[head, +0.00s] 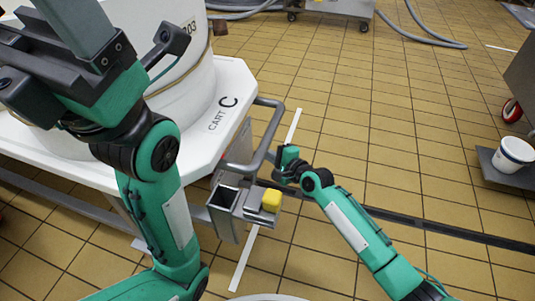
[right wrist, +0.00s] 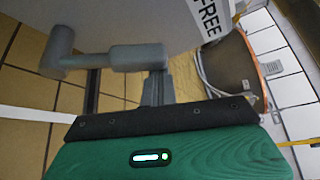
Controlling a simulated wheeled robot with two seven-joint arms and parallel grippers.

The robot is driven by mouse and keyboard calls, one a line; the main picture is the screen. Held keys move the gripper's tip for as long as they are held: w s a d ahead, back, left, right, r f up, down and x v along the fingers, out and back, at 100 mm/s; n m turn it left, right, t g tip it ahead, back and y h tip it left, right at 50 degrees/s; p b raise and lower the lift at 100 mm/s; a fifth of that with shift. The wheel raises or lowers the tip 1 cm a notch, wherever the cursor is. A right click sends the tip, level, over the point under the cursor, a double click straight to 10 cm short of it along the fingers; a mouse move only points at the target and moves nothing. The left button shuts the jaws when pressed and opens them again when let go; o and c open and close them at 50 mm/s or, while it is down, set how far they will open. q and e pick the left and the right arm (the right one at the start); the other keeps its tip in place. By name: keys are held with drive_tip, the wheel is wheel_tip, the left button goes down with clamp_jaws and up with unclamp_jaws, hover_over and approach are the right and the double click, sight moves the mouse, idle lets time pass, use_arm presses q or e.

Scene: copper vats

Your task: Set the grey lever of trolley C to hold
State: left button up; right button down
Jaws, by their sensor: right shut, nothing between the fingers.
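Trolley C (head: 232,80) is a white-topped cart marked "CART C" at the left of the head view, with a grey tubular rail. In the right wrist view a grey lever (right wrist: 105,60) lies roughly level beside a pale plate lettered "FREE" (right wrist: 208,17). My right gripper (right wrist: 157,80) is shut and empty, fingertips close to the lever's right end; contact is unclear. In the head view my right gripper (head: 285,165) is beside the rail, and the lever cannot be made out. My left gripper (head: 75,30) is large at upper left, its jaws unclear.
A white vat (head: 190,80) stands on the trolley. An open metal box (head: 223,197) and a yellow block (head: 271,202) are at its near corner. A white bucket (head: 513,154) stands on a grey platform at right. The tiled floor between is mostly clear; hoses lie at the back.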

drive_tip(key=shift+s+r, duration=0.1)
drive_tip(key=shift+s, duration=0.05)
drive_tip(key=shift+s+a+r+n+t, duration=0.1)
drive_tip(key=shift+s+n+t, duration=0.1)
drive_tip(key=shift+n+t, duration=0.1)
idle(0.3)
drive_tip(key=s+a+n+t+y+b, duration=0.2)
drive_tip(key=s+n+y, duration=0.3)
drive_tip(key=s+n, duration=0.6)
drive_tip(key=shift+s+a+r+n+t+y+b, duration=0.3)
drive_tip(key=shift+s+a+r+n+t+b, duration=0.15)
drive_tip(key=shift+a, duration=0.45)
drive_tip(key=shift+f, duration=0.15)
